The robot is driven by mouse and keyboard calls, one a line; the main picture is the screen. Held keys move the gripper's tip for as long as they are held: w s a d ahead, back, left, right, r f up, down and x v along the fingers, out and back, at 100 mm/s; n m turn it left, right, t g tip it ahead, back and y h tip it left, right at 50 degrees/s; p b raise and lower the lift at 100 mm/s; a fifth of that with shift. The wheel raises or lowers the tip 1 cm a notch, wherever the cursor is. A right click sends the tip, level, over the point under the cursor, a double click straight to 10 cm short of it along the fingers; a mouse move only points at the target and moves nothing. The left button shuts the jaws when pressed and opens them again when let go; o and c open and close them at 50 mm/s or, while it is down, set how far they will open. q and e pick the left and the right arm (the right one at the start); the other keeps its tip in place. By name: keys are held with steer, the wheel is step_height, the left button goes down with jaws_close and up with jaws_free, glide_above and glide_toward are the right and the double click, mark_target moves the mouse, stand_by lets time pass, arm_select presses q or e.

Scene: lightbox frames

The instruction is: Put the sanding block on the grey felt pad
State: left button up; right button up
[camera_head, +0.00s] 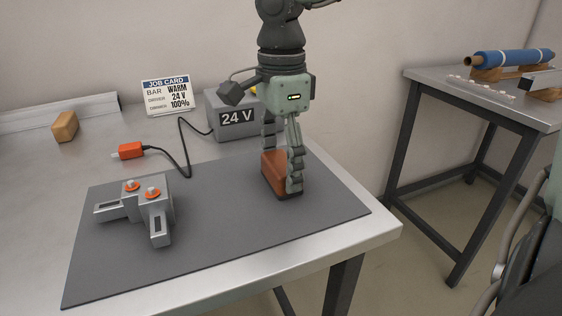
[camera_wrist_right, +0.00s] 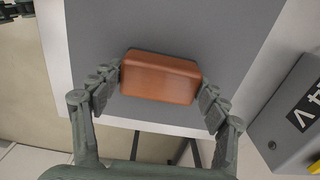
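The sanding block (camera_head: 272,172) is a reddish-brown block with a dark underside, over the right part of the grey felt pad (camera_head: 225,255). My right gripper (camera_head: 282,170) comes down from above with one finger at each end of the block. In the right wrist view the block (camera_wrist_right: 160,76) spans the space between the fingertips, which touch its two ends. The pad (camera_wrist_right: 215,30) shows behind it. The block's underside is at or just above the pad; I cannot tell whether it bears on it.
A grey two-armed device with orange-ringed knobs (camera_head: 145,205) lies on the pad's left part. Behind are a 24 V box (camera_head: 236,122), an orange connector (camera_head: 131,150) on a cable, a job card (camera_head: 166,97) and a wooden block (camera_head: 65,127). The pad's front middle is clear.

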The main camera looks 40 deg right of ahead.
mark_target(281, 161)
steer(key=o, duration=0.3)
steer(key=shift+r, duration=0.15)
step_height(281, 161, up, 12)
steer(key=shift+r, duration=0.1)
stand_by(0.3)
stand_by(0.5)
